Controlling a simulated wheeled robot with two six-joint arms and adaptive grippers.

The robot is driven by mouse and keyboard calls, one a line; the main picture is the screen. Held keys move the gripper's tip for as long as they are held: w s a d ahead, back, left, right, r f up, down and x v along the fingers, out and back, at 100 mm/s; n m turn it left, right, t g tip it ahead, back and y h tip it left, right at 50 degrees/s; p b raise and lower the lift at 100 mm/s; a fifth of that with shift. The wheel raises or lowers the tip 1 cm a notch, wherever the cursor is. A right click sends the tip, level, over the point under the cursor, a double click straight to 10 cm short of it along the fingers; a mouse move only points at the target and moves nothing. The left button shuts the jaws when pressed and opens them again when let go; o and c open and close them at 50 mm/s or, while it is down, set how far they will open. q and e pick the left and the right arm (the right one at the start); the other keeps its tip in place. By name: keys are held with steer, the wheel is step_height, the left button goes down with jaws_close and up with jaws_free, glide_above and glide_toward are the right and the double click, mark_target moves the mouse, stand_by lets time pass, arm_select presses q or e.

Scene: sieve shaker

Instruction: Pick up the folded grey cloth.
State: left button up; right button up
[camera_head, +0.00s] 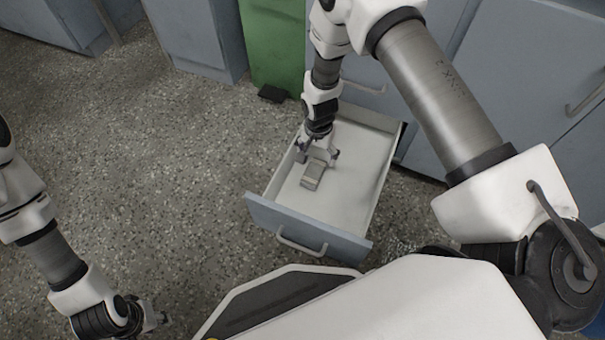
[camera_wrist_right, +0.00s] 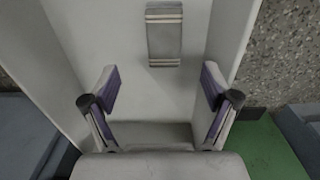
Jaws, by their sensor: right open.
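The folded grey cloth (camera_head: 312,177) lies on the white floor of an open drawer (camera_head: 340,220), apart from the walls. It has light bands near its ends, and it also shows at the top of the right wrist view (camera_wrist_right: 164,36). My right gripper (camera_head: 318,155) reaches into the drawer near the cloth. In the right wrist view my right gripper (camera_wrist_right: 158,88) is open and empty, with its fingers wide apart and the cloth beyond their tips. My left gripper (camera_head: 158,320) is over the floor at the lower left, away from the drawer; its fingers are too small to tell.
The drawer's side walls and its blue front with a handle (camera_head: 300,245) stand around the cloth. Grey-blue cabinets (camera_head: 200,40) and a green bin-like unit (camera_head: 272,50) stand behind. The speckled floor (camera_head: 180,150) to the left is clear.

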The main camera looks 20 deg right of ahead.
mark_target(314, 171)
step_height(314, 171, down, 3)
steer(key=shift+r+b, duration=0.1)
steer(key=shift+b, duration=0.7)
steer(key=f+b, duration=0.1)
steer(key=f, duration=0.1)
steer(key=f+b, duration=0.2)
steer(key=f, duration=0.1)
steer(key=f+b, duration=0.2)
steer(key=shift+w+a+f, duration=0.15)
steer(key=shift+w+f, duration=0.15)
steer(key=shift+r, duration=0.2)
arm_select(q)
step_height(314, 171, down, 8)
steer(key=shift+f, duration=0.25)
arm_select(e)
steer(key=c, duration=1.2)
